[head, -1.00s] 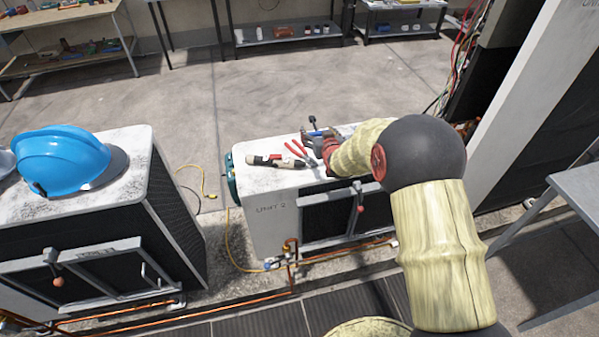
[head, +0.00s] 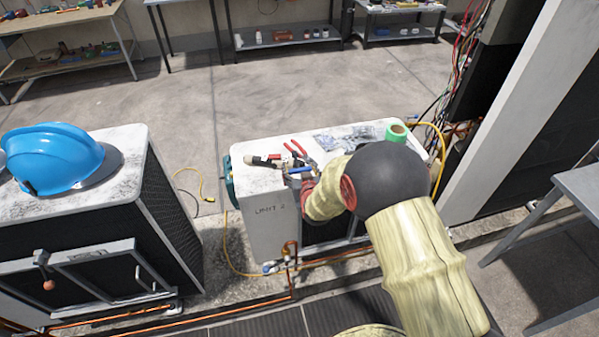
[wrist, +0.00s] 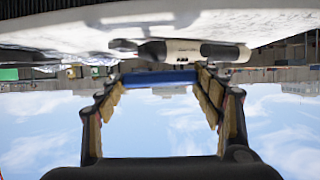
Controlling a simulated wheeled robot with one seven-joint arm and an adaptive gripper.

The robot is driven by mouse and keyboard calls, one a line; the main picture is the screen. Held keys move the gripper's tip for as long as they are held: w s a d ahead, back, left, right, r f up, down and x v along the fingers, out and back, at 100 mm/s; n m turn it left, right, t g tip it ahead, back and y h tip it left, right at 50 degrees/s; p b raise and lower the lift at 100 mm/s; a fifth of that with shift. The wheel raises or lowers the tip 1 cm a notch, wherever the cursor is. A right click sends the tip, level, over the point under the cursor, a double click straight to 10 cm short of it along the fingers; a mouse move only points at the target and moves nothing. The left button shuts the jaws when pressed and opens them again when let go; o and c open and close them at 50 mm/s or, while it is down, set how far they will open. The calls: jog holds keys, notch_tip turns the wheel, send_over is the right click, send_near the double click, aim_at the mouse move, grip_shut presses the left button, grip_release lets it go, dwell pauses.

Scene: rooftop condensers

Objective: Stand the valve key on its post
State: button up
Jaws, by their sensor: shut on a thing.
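The valve key (head: 299,170) shows as a short blue bar in the head view, at the front edge of the top of unit 2. My gripper (head: 305,182) is shut on it; my wrist partly hides the fingers. In the wrist view, the blue bar (wrist: 163,79) lies level across between my two fingertips (wrist: 163,84). The rest of the key is hard to make out. A valve fitting (head: 288,254) on copper pipe stands low at the front of unit 2, below my gripper. I cannot tell which part is the key's post.
On unit 2's white top (head: 360,135) lie a black and beige tool (head: 262,161), red pliers (head: 296,148), clear bags (head: 326,142) and a green roll (head: 396,132). A blue helmet (head: 55,158) sits on the left unit. A grey table (head: 580,190) stands at right.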

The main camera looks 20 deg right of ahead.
jog(key=shift+r, duration=0.1)
jog(key=shift+f+b, duration=0.4)
jog(key=shift+f, duration=0.1)
jog(key=shift+f, duration=0.15)
jog(key=o, duration=1.3)
jog(key=shift+o, duration=0.2)
